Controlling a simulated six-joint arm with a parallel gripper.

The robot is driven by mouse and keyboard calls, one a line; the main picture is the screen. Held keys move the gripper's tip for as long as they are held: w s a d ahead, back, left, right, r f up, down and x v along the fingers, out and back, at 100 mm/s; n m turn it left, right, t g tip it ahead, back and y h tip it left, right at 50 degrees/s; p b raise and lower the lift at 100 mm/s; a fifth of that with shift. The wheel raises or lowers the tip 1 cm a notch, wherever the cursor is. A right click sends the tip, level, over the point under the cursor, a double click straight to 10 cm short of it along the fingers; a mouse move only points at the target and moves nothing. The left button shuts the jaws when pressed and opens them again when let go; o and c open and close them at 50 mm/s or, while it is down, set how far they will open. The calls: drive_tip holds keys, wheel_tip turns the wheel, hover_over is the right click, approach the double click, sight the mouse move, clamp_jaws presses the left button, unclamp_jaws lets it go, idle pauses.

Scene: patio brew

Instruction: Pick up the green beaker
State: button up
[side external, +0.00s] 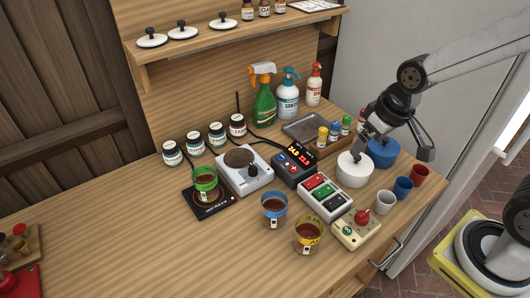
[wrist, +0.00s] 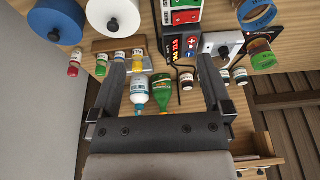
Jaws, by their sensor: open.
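The green beaker (side external: 204,184) has a green band and dark brown liquid inside. It stands upright on a black plate (side external: 209,204) at the left of the work area in the side external view. In the wrist view the green beaker (wrist: 262,55) is near the right edge, outside the jaws. My gripper (side external: 392,153) is open and empty, far to the right of the beaker, above the white and blue round pieces. Its two fingers also show in the wrist view (wrist: 170,65), spread apart.
A blue-banded beaker (side external: 274,211) and a yellow-banded beaker (side external: 309,236) stand in front. A white stirrer-like unit (side external: 245,172) is just right of the green beaker. Small jars (side external: 196,144) and spray bottles (side external: 264,107) stand behind.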

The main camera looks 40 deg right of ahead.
drive_tip(key=w+a+n+t+y, duration=0.1)
drive_tip(key=w+a+t, duration=0.55)
drive_tip(key=a, duration=0.65)
drive_tip(key=w+a+n+t+y, duration=0.1)
drive_tip(key=w+a+t, duration=0.2)
drive_tip(key=w+a, duration=0.9)
approach(199, 175)
drive_tip(key=shift+s+f+t, duration=0.1)
drive_tip(key=shift+s+t, duration=0.25)
drive_tip(key=shift+w, duration=0.1)
drive_tip(key=shift+x, duration=1.2)
drive_tip(key=shift+w+f, duration=0.1)
drive_tip(key=shift+x, duration=2.5)
